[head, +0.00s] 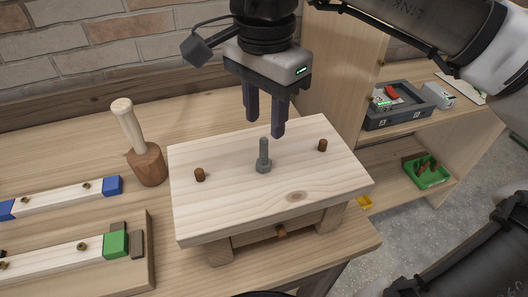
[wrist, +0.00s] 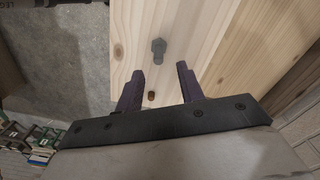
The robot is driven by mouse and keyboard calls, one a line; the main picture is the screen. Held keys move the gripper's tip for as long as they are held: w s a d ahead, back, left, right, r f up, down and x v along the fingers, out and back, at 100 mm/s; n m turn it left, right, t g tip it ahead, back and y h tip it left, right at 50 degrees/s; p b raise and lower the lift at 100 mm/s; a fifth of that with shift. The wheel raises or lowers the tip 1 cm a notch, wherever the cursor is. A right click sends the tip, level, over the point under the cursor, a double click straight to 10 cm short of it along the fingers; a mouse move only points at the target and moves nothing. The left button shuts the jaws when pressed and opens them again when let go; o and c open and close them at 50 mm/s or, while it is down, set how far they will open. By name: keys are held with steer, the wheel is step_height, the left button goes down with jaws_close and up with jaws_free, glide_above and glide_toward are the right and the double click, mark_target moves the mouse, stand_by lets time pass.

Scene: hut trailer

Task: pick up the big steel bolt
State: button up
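The big steel bolt (head: 264,157) stands upright, head down, on the raised wooden board (head: 225,215), near its middle. In the wrist view the grey bolt (wrist: 159,48) shows on the pale board (wrist: 195,25), ahead of my fingertips. My gripper (head: 265,130) is above the board with fingers pointing down, apart and empty. In the wrist view my gripper (wrist: 157,72) has its two dark purple fingers spread, with the bolt beyond the gap between them. The fingers are not touching the bolt.
Two brown pegs, left (head: 199,175) and right (head: 322,145), stick up from the board. A wooden mallet (head: 146,155) stands to its left. Clamped strips with blue (head: 112,185) and green (head: 115,244) ends lie at the left. A shelf with a grey tray (head: 397,118) is at right.

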mark_target(264, 139)
steer(key=shift+s+f+p, duration=0.15)
steer(key=shift+f+p, duration=0.65)
steer(key=shift+f, duration=2.8)
steer(key=shift+c, duration=0.5)
jaws_close()
